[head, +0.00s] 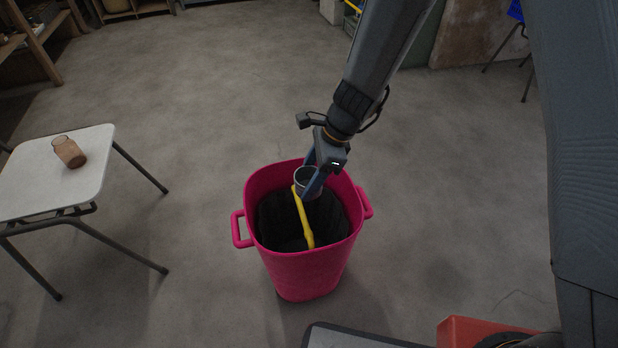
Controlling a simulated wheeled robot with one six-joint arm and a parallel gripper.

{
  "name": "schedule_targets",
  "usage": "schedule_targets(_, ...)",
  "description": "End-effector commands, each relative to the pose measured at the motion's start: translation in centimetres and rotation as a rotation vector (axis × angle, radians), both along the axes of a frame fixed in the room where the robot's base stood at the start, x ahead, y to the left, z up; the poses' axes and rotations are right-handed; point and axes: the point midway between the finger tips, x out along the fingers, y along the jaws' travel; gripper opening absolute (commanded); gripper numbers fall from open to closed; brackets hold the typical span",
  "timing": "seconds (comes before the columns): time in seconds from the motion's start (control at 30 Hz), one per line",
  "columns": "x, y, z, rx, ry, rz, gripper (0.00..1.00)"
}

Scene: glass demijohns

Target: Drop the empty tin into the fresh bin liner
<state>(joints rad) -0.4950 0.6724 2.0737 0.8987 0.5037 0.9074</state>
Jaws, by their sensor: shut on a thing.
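In the head view, a tall pink bin (310,272) with two side handles stands on the floor. A black liner (278,222) lies inside it, below the rim. My gripper (312,182) reaches down over the far part of the bin's opening. It is shut on a grey tin (303,175), a small open-topped cylinder. The tin is within the outline of the bin's mouth; its exact height against the rim is hard to tell. A yellow bar (303,217) runs across the opening in front of the liner and partly overlaps the tin.
A white-topped stool or small table (38,180) with a brown glass jar (69,152) stands at the left. A red object (480,332) is at the bottom right. The concrete floor around the bin is mostly clear.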

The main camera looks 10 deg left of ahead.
Motion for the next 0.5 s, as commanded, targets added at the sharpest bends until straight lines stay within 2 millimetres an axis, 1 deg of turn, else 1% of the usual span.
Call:
schedule_targets(0.03, 0.1, 0.0, -0.6, 0.000, 0.000, 0.001, 0.31)
schedule_targets(0.3, 0.1, 0.0, -3.3, 0.000, 0.001, 0.004, 0.31)
schedule_targets(0.5, 0.1, 0.0, -4.9, 0.000, 0.000, 0.003, 0.31)
